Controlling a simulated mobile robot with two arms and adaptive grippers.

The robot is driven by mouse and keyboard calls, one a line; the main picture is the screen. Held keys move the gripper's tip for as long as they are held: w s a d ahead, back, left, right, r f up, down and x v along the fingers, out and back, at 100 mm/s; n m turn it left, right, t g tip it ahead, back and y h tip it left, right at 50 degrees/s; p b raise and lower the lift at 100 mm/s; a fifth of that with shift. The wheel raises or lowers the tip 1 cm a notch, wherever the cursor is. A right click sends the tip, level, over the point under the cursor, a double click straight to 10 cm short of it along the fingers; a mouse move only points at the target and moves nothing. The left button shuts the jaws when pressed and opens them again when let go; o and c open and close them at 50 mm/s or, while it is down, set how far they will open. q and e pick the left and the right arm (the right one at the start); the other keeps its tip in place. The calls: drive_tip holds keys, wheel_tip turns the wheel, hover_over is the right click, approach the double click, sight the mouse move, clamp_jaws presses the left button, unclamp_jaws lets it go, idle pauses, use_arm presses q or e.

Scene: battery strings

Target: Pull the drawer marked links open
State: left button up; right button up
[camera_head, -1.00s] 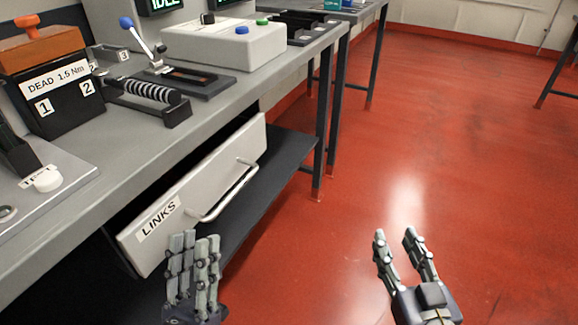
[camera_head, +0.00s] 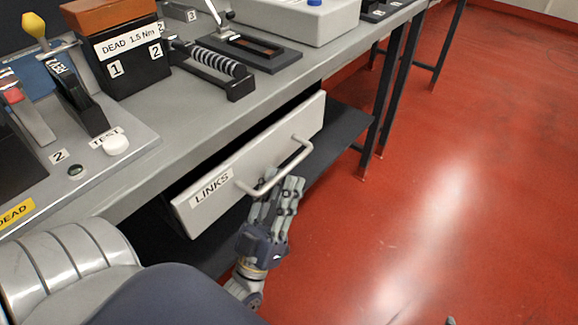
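The drawer marked LINKS (camera_head: 255,160) is a pale grey front under the bench, with a white label at its left end. Its front stands out from the bench, with a dark gap above it. A pale bar handle (camera_head: 297,158) runs across the front. My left gripper (camera_head: 277,188) is at the near part of the handle, its fingers pointing up at the bar and a gap between them. It looks open; whether it touches the bar is unclear. Only a small tip of what seems my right gripper (camera_head: 450,321) shows at the bottom edge.
The grey bench top (camera_head: 190,125) above the drawer carries a black block marked DEAD 1.5 Nm (camera_head: 125,65), a coil device (camera_head: 215,70) and a test panel (camera_head: 95,150). A dark lower shelf (camera_head: 340,135) lies beyond the drawer. The red floor (camera_head: 470,200) at right is clear.

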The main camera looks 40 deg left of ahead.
sight(289, 168)
use_arm(q)
drive_tip(key=shift+x, duration=1.75)
clamp_jaws()
drive_tip(key=shift+d, duration=0.15)
